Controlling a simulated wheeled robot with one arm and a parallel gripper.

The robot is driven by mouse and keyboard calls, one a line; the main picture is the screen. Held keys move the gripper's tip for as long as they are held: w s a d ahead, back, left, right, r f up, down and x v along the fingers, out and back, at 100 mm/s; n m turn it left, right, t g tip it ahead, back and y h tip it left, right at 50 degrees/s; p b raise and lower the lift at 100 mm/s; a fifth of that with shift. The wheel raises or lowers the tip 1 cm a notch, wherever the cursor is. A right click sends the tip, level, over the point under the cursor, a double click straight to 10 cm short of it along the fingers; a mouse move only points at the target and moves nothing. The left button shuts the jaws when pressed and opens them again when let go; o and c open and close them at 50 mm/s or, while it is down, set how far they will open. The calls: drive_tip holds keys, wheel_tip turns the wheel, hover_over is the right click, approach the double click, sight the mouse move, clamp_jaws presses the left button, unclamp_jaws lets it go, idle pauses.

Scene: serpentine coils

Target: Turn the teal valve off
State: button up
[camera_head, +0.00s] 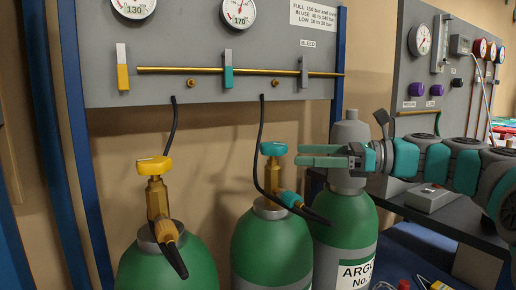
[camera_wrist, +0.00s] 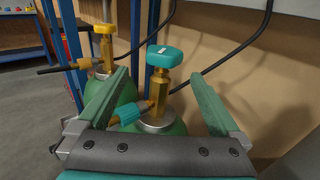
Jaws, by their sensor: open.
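The teal valve handwheel (camera_head: 273,148) sits on a brass valve on top of the middle green cylinder (camera_head: 270,245). In the wrist view the teal handwheel (camera_wrist: 164,56) stands ahead, between and beyond my two fingers, with a light mark on its top. A teal collar (camera_wrist: 127,113) joins a hose to its side. My gripper (camera_head: 300,154) is just right of the handwheel at about its height, and it also shows in the wrist view (camera_wrist: 158,76). It is open with nothing between the fingers. A teal lever (camera_head: 228,78) also hangs on the wall panel.
A yellow-topped valve (camera_head: 154,166) stands on the left cylinder. A grey-capped argon cylinder (camera_head: 346,230) stands right, behind my gripper. Black hoses (camera_head: 258,160) run from the panel (camera_head: 190,90) to the valves. A dark bench (camera_head: 430,210) is at right.

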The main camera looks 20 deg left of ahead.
sight(272, 144)
drive_tip(key=shift+s+a+r, duration=0.1)
drive_tip(key=shift+a+r, duration=0.05)
drive_tip(key=shift+a, duration=1.2)
drive_tip(key=shift+s+a+r, duration=0.1)
drive_tip(key=shift+a, duration=1.2)
drive_tip(key=shift+s+a+r, duration=0.1)
drive_tip(key=shift+a+r, duration=0.05)
drive_tip(key=shift+a, duration=1.2)
drive_tip(key=shift+c, duration=0.4)
drive_tip(key=c, duration=1.3)
drive_tip(key=shift+o, duration=0.2)
